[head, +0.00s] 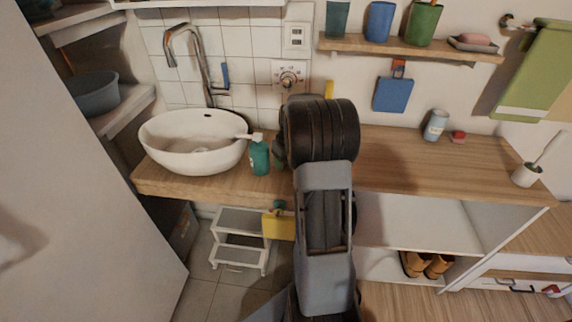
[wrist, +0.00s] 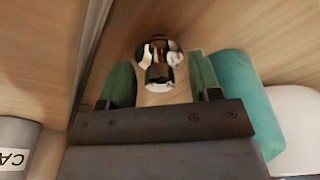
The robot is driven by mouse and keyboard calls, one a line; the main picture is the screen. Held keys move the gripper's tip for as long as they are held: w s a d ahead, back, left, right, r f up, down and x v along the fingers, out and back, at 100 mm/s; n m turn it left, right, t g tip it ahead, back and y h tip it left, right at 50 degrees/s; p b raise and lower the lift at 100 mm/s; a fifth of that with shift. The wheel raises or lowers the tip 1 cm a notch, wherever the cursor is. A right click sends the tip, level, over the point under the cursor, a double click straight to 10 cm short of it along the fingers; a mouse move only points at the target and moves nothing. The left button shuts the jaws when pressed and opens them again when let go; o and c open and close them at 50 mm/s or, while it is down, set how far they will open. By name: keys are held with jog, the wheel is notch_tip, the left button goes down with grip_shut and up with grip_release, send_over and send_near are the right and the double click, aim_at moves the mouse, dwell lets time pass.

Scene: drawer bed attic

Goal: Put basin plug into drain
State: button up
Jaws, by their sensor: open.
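The basin plug (wrist: 158,62), a shiny chrome piece with a round top and a stem, shows in the wrist view against the wooden counter. My gripper (wrist: 160,82) is open, with one green fingertip on each side of the plug. I cannot tell whether either finger touches it. In the head view my arm hides the plug and most of the gripper, over the counter right of the soap bottle. The white basin (head: 180,153) stands on the counter at the left, under the tap. Its drain cannot be made out; a dark oval hole shows high on its back wall.
A teal soap bottle (head: 259,157) stands between basin and arm; it shows close beside the fingers in the wrist view (wrist: 245,105). A grey labelled container (wrist: 17,145) is at the wrist view's left. The wooden counter (head: 400,165) is mostly clear to the right.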

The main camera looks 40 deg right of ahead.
grip_shut()
dwell(0.4)
